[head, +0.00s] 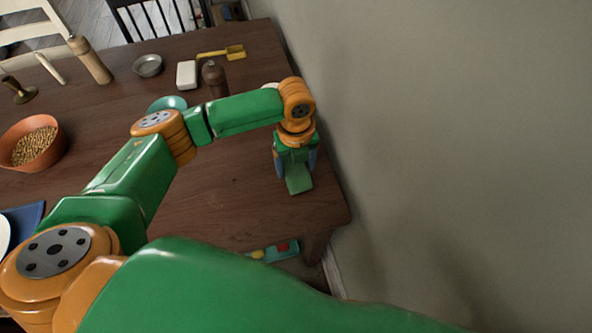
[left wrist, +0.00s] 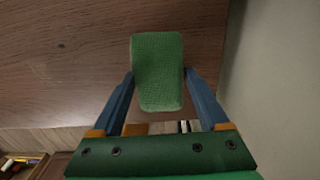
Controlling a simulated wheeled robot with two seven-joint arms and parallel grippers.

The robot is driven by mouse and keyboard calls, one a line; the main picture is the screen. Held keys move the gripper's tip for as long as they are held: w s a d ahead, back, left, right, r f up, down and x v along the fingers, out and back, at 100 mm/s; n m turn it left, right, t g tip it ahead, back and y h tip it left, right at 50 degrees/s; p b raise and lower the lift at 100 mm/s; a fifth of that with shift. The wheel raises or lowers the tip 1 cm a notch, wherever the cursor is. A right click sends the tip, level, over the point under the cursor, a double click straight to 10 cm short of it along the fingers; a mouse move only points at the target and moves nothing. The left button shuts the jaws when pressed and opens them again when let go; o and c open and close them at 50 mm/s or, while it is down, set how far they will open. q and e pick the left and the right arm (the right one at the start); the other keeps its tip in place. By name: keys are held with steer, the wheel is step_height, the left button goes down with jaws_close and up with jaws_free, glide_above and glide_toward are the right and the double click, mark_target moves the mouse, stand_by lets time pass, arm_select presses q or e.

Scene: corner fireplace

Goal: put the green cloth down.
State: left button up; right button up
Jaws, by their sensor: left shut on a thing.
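The green cloth (head: 299,184) is a small folded green block near the table's right end. My left gripper (head: 296,168) points down and is shut on it. In the left wrist view the cloth (left wrist: 157,72) sits between the two blue fingers of my left gripper (left wrist: 158,78), with wood tabletop behind it. I cannot tell whether the cloth touches the table. My right gripper is not in view.
The brown table (head: 225,205) is bare around the cloth. A grey wall (head: 450,130) stands close on the right. A bowl of grain (head: 33,145), a dark mill (head: 213,78), a white block (head: 187,74) and a yellow scoop (head: 228,52) lie farther off.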

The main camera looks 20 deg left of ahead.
mark_target(296, 173)
arm_select(q)
steer(key=shift+w+f, duration=0.1)
steer(key=shift+f, duration=1.7)
steer(key=o, duration=1.1)
step_height(296, 173, up, 12)
steer(key=shift+r, duration=0.2)
steer(key=shift+f, duration=0.1)
